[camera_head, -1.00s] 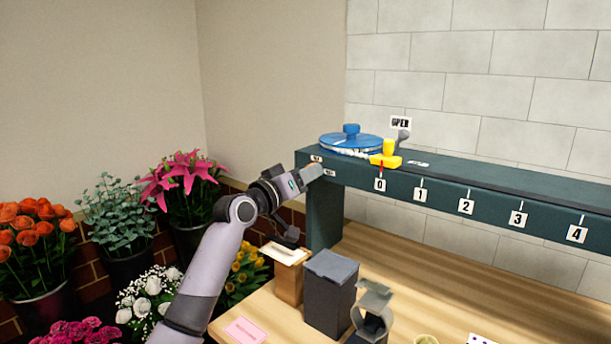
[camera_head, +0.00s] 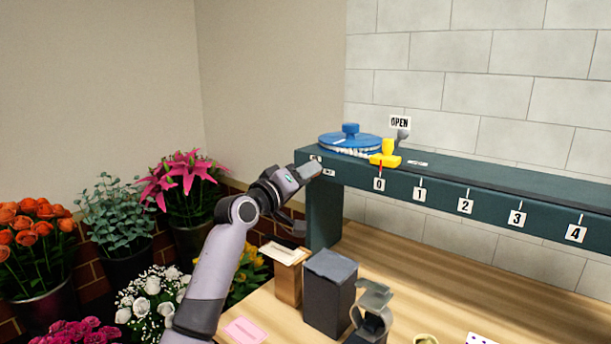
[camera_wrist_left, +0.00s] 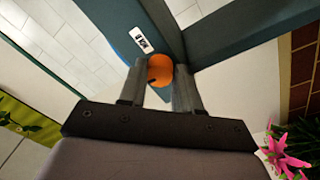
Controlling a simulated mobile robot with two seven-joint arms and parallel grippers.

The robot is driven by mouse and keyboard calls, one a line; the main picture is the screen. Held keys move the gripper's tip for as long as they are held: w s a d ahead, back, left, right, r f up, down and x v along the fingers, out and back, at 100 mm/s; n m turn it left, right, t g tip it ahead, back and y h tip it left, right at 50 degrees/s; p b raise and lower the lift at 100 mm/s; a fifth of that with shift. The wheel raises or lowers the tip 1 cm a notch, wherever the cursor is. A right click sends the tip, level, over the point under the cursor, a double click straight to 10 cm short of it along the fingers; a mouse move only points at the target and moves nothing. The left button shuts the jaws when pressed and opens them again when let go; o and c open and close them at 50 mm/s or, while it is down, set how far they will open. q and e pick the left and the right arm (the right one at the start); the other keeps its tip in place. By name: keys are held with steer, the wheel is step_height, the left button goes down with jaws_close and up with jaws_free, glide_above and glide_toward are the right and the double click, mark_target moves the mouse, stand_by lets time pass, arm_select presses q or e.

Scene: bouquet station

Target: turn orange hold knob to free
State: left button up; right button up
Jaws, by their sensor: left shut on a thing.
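The orange hold knob (camera_wrist_left: 160,70) shows in the left wrist view, on the end of the dark teal beam, between the two fingers of my left gripper (camera_wrist_left: 160,82). A dark mark shows on its lower edge. The fingers are shut on it from both sides. A small white label with dark print (camera_wrist_left: 141,39) sits on the beam beside it; I cannot read it surely. In the head view my left gripper (camera_head: 312,170) is at the left end of the beam (camera_head: 450,190), and it hides the knob.
A blue round disc with a knob (camera_head: 350,138) and a yellow slider (camera_head: 386,155) at 0 sit on the beam, near an OPEN sign (camera_head: 400,122). Below stand a dark box (camera_head: 329,295), a wooden box (camera_head: 287,275) and a grey holder (camera_head: 372,310). Flower buckets crowd the left.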

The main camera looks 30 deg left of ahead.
arm_select(q)
steer(key=o, duration=1.1)
steer(key=shift+c, duration=0.2)
steer(key=shift+s, duration=0.1)
steer(key=s+b, duration=0.1)
steer(key=s, duration=0.6)
steer(key=shift+a+f, duration=0.25)
steer(key=shift+f, duration=0.1)
